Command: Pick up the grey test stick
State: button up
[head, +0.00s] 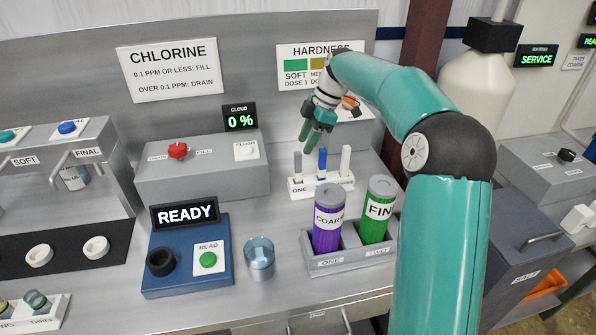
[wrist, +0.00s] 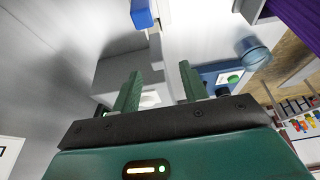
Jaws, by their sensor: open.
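A small white rack (head: 311,190) holds three upright sticks in the head view. The left stick (head: 298,165) has a grey upper part, the middle stick (head: 322,161) is blue, and the right stick (head: 346,160) is pale grey-white. Which one is the grey test stick is hard to tell at this size. My gripper (head: 308,138) is above the rack, near the left and middle sticks, apart from them. In the wrist view its two green fingers (wrist: 160,75) stand wide apart with nothing between them. A blue block end, probably the blue stick (wrist: 142,14), shows beyond them.
Purple (head: 328,225) and green (head: 375,215) canisters stand in a grey tray (head: 350,259) in front of the rack. A grey control box (head: 200,180) is left of the rack. A clear cup (head: 259,258) stands beside the blue READY device (head: 187,278).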

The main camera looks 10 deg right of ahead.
send_over(296, 182)
jog(key=w, duration=0.1)
notch_tip(296, 182, down, 8)
jog(key=shift+r, duration=0.1)
grip_shut()
